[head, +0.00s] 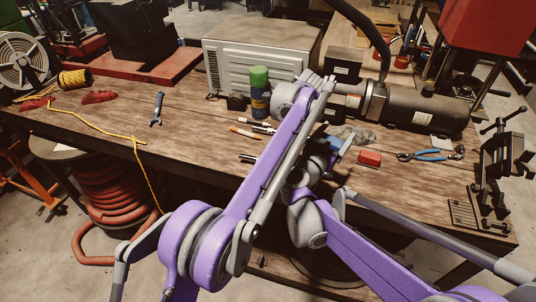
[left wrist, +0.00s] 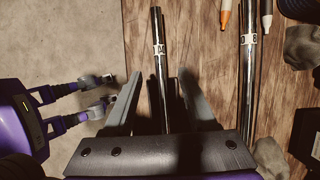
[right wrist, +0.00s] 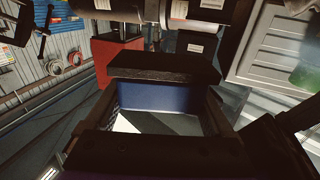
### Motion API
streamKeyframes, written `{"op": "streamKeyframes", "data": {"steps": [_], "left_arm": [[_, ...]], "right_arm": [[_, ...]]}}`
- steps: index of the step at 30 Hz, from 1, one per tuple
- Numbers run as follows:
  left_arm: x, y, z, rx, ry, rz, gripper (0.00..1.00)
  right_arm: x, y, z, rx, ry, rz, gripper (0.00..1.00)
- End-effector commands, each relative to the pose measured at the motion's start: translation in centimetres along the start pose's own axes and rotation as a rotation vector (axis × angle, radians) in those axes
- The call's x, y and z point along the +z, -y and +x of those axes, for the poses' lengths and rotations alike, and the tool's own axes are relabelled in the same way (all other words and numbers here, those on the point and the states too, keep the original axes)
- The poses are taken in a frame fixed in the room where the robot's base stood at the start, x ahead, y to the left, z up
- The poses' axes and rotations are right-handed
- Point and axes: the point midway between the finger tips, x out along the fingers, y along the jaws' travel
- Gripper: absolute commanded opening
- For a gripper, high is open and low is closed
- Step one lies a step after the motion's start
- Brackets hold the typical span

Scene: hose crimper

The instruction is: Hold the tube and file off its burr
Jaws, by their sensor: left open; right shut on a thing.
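A shiny metal tube (left wrist: 156,30) with a small white label lies on the wooden bench near its edge. My left gripper (left wrist: 158,85) is open, with its fingers on either side of this tube. A second labelled tube (left wrist: 247,60) lies parallel to the right. In the head view the left gripper is hidden behind my purple arm; one tube end (head: 247,158) shows there. My right gripper (head: 335,143) is above the bench, right of the left arm. It is shut on a blue thing (right wrist: 160,97), seen between its dark jaws; I cannot tell whether this is the file.
Markers (head: 245,133) lie beyond the tubes. A green-topped can (head: 260,90), a pale metal box (head: 255,55) and a dark cylindrical machine (head: 425,108) stand behind. A red block (head: 369,158), pliers (head: 430,155) and a vise (head: 500,160) are right.

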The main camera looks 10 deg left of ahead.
Motion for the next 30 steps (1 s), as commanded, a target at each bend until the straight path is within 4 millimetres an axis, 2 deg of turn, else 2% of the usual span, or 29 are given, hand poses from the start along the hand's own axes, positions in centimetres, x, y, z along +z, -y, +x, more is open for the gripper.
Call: {"op": "streamKeyframes", "data": {"steps": [3, 9, 15, 22, 23, 30], "left_arm": [[0.1, 0.0, 2.3, 0.000, 0.000, -0.002, 0.57], [0.0, 0.0, 4.9, 0.000, 0.000, -0.001, 0.57], [0.0, 0.0, 5.8, 0.000, 0.000, -0.001, 0.57], [0.0, 0.0, 5.9, 0.000, 0.000, -0.001, 0.57], [0.0, 0.0, 5.9, 0.000, 0.000, -0.001, 0.56], [0.0, 0.0, 5.8, 0.000, 0.000, -0.001, 0.12]], "right_arm": [[0.0, 0.0, 0.0, 0.000, 0.000, 0.000, 0.21], [0.0, 0.0, 0.0, 0.000, 0.000, 0.000, 0.21], [0.0, 0.0, 0.0, 0.000, 0.000, 0.000, 0.21], [0.0, 0.0, 0.0, 0.000, 0.000, 0.000, 0.21], [0.0, 0.0, 0.0, 0.000, 0.000, 0.000, 0.21], [0.0, 0.0, 0.0, 0.000, 0.000, 0.000, 0.21]]}}
